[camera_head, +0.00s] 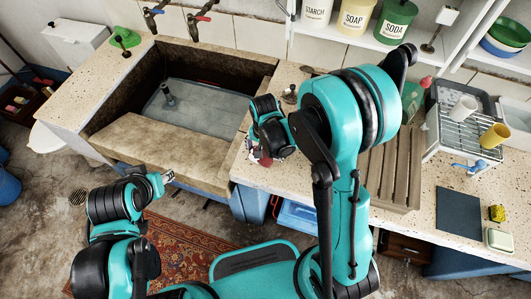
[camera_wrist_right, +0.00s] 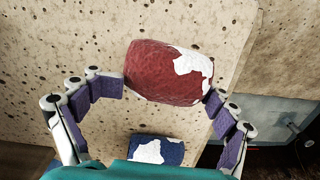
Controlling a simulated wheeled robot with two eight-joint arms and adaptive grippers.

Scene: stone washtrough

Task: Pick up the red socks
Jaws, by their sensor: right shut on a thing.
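The red socks (camera_wrist_right: 158,72) are a rolled red bundle with a white patch, in the middle of the right wrist view. My right gripper (camera_wrist_right: 166,90) has its fingers on both sides of the bundle and is shut on it. In the head view a bit of red (camera_head: 263,161) shows under my right gripper (camera_head: 262,150), at the counter beside the basin; most is hidden by the gripper. I cannot tell whether the bundle touches the counter. My left gripper (camera_head: 167,176) is in front of the trough, away from the socks; its opening is unclear.
A blue bundle with white patches (camera_wrist_right: 158,150) lies close to the red one. The stone trough (camera_head: 150,140) holds water and a grey plug-like object (camera_head: 168,93). A wooden slatted board (camera_head: 385,175) and a dish rack (camera_head: 462,130) stand to the right.

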